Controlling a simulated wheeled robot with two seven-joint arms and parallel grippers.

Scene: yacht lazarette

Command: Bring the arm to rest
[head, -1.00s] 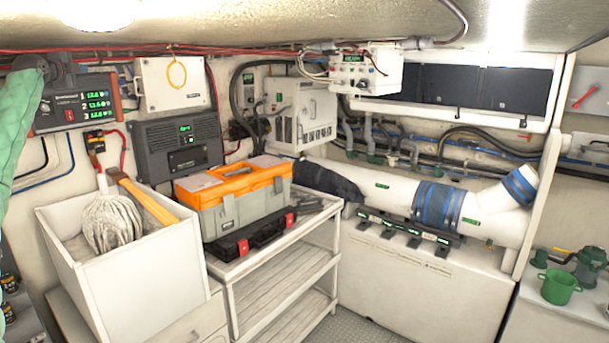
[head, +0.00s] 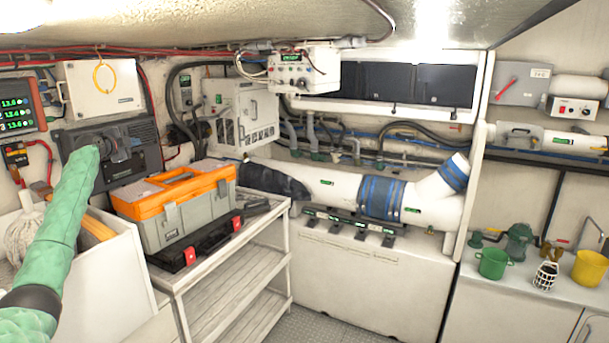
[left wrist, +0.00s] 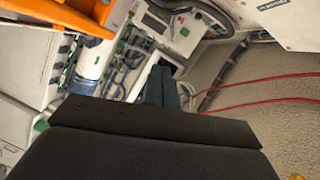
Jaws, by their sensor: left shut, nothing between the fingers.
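My left arm, in a green sleeve, comes in from the left of the head view. Its dark gripper (head: 122,148) is raised in front of the dark grey panel unit on the back wall, left of and above the toolbox. In the left wrist view the shut fingers (left wrist: 162,85) show as a narrow dark shape beyond the black gripper body, with nothing held. My right gripper is in neither view.
An orange and grey toolbox (head: 185,218) stands on a white shelf unit (head: 225,262). A white bin (head: 100,270) with a mop is partly behind my arm. A green mug (head: 492,262) and a yellow bucket (head: 588,269) stand on the right counter.

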